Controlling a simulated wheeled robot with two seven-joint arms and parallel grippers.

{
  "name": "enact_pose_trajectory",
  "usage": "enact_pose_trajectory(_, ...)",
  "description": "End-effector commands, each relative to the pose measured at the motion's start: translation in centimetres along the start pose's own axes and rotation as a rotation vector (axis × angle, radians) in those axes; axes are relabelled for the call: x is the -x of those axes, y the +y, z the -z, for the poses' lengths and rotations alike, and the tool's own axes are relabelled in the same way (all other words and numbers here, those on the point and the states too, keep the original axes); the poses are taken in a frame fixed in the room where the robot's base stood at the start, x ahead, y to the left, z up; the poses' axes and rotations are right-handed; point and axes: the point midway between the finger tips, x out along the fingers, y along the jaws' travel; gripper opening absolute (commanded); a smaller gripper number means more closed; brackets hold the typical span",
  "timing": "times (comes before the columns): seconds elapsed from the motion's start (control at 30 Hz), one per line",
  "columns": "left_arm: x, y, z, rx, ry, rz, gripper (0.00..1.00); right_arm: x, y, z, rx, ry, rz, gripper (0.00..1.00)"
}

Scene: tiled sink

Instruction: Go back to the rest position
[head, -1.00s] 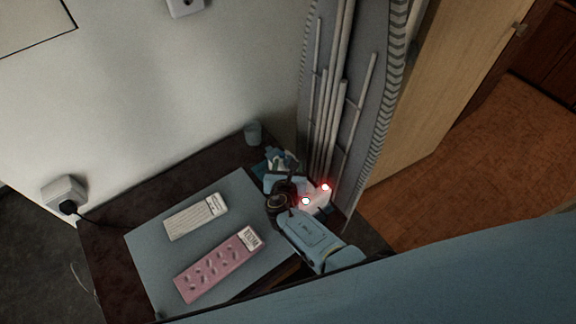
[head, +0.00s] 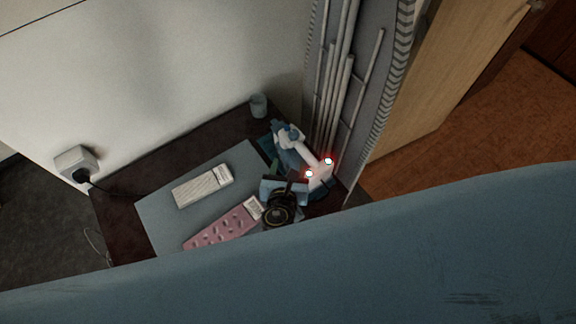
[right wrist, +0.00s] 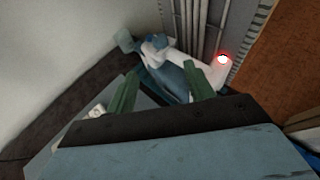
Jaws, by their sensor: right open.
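My right gripper (head: 284,188) is near the right end of the dark tabletop in the head view, partly hidden by its own wrist. In the right wrist view my right gripper (right wrist: 160,86) has its two green fingers spread apart with nothing held between them. A blue and white object (head: 292,144) lies just beyond the gripper. The same object shows past the fingers in the right wrist view (right wrist: 170,68); I cannot tell whether they touch. My left gripper is not in view.
A white device with red lights (head: 319,176) stands close beside my gripper. A white strip (head: 203,186) and a pink strip (head: 225,228) lie on a grey mat (head: 160,211). A small cup (head: 258,105) stands at the back. Pipes (head: 345,85) rise behind; a socket (head: 76,160) is on the left wall.

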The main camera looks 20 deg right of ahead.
Motion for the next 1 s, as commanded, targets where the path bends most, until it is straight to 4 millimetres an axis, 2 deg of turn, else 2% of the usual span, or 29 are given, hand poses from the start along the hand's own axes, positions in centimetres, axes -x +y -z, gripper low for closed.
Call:
enact_pose_trajectory(0.57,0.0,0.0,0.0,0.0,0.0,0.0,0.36,0.2,0.0,0.0,0.0,0.0,0.0,0.53)
enact_pose_trajectory(0.67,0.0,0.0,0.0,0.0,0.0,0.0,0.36,0.2,-0.5,-0.1,-0.029,0.003,0.013,0.53)
enact_pose_trajectory(0.77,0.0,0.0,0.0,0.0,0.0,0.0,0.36,0.0,-2.8,-0.5,-0.167,0.018,0.076,0.53)
enact_pose_trajectory(0.83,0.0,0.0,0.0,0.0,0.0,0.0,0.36,0.1,-5.6,-0.8,-0.349,0.034,0.155,0.53)
enact_pose_trajectory(1.0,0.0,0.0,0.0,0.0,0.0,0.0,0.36,1.6,-13.2,-1.4,-0.948,0.075,0.393,0.53)
